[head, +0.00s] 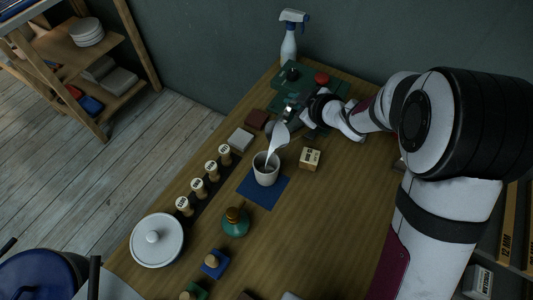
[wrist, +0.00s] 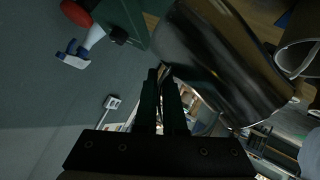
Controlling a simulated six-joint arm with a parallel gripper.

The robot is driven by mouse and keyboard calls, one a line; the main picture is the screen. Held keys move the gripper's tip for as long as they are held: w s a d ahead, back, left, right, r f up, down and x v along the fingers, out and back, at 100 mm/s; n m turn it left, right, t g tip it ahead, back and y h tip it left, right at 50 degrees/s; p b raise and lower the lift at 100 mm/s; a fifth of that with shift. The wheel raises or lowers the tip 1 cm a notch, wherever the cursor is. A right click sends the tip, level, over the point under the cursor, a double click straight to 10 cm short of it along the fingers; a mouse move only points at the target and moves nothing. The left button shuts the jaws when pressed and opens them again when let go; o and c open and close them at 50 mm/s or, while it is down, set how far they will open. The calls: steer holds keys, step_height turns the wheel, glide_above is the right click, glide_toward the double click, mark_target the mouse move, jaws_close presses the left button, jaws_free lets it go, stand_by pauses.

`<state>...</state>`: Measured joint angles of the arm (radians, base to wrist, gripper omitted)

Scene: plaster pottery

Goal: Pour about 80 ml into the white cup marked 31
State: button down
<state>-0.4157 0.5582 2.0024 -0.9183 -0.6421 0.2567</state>
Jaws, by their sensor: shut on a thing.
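A white cup (head: 266,176) stands upright on a blue mat (head: 270,194) in the middle of the table. I cannot read a number on it. My gripper (head: 292,114) is shut on a shiny metal jug (head: 279,134), which is tilted above the cup. A white stream (head: 271,157) runs from the jug's lip down into the cup. In the wrist view the gripper's fingers (wrist: 162,78) meet at the jug (wrist: 220,60), and part of a cup (wrist: 296,58) shows at the right edge. The level in the cup is unclear.
A small labelled block (head: 310,158) stands right of the cup. Several labelled corks (head: 212,170) line a dark strip on the left. A spray bottle (head: 289,42) stands at the back.

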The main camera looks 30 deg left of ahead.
steer(key=shift+s+r+b, duration=0.15)
steer(key=shift+r+b, duration=0.3)
steer(key=shift+b, duration=0.55)
steer(key=shift+s+a+r+n+t+b, duration=0.1)
steer(key=shift+s+r+n+t+b, duration=0.2)
steer(key=shift+b, duration=0.35)
steer(key=w+f, duration=0.1)
steer(key=f+m+g, duration=0.1)
steer(key=w+d+f+g, duration=0.1)
steer(key=shift+w+f+m+h, duration=0.3)
steer(key=shift+f, duration=0.05)
steer(key=shift+w+d+f+p, duration=0.1)
steer(key=shift+d+f+p, duration=0.05)
steer(key=shift+f+p, duration=0.2)
steer(key=shift+w+d+f+m+g+p, duration=0.1)
steer(key=shift+w+f+m+g+p, duration=0.25)
steer(key=shift+m+g, duration=0.45)
stand_by(0.6)
